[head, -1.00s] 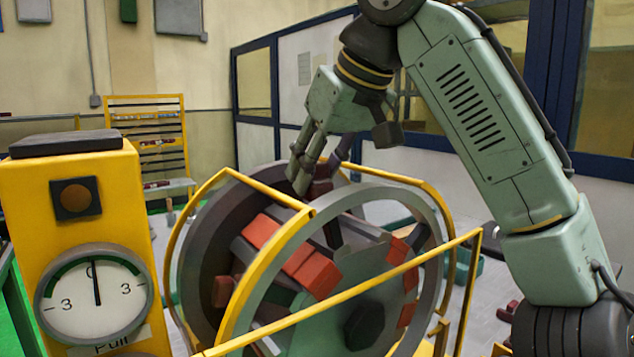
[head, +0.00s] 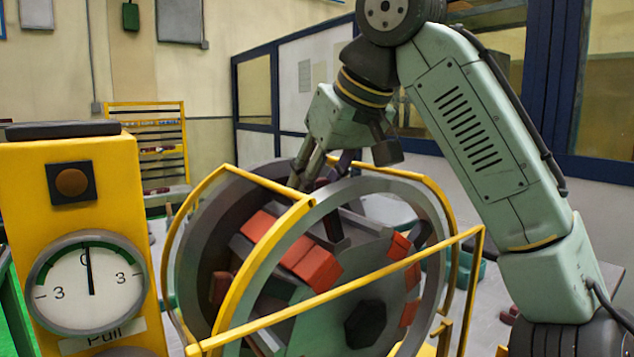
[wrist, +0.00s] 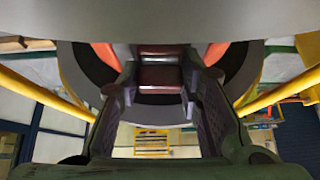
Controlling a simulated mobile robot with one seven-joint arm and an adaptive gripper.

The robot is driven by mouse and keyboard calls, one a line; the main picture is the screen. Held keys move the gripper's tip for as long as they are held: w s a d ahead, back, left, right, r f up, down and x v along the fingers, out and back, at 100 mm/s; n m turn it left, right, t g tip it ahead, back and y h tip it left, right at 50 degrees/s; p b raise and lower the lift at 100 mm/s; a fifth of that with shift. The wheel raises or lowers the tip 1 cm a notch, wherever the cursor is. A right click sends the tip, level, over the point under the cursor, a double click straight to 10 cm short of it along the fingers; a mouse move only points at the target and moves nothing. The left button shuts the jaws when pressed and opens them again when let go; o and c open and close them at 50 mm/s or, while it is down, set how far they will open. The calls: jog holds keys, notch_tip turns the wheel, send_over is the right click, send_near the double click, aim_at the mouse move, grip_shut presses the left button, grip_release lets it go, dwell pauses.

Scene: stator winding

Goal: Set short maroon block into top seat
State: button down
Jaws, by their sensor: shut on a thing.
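The stator (head: 375,262) is a grey drum with red-orange blocks (head: 290,250) around it, between large grey rings. My gripper (head: 318,183) points down at the top of the drum, between the rings. In the wrist view my gripper (wrist: 160,95) is shut on the short maroon block (wrist: 162,78), which sits between its two dark fingers. In the head view the block is mostly hidden by the fingers and ring. The top seat is hidden, so I cannot tell whether the block touches it. Orange blocks (wrist: 216,53) show on both sides of the held block.
Yellow guard bars (head: 262,262) curve closely around the rings, and one crosses the front. A yellow cabinet with a dial gauge (head: 90,282) stands at left, its needle near zero. A yellow rack (head: 148,150) stands behind.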

jog(key=shift+f, duration=0.1)
dwell(0.5)
jog(key=c, duration=1.1)
grip_release()
jog(key=shift+o, duration=0.2)
jog(key=v, duration=0.7)
jog(key=shift+r, duration=0.25)
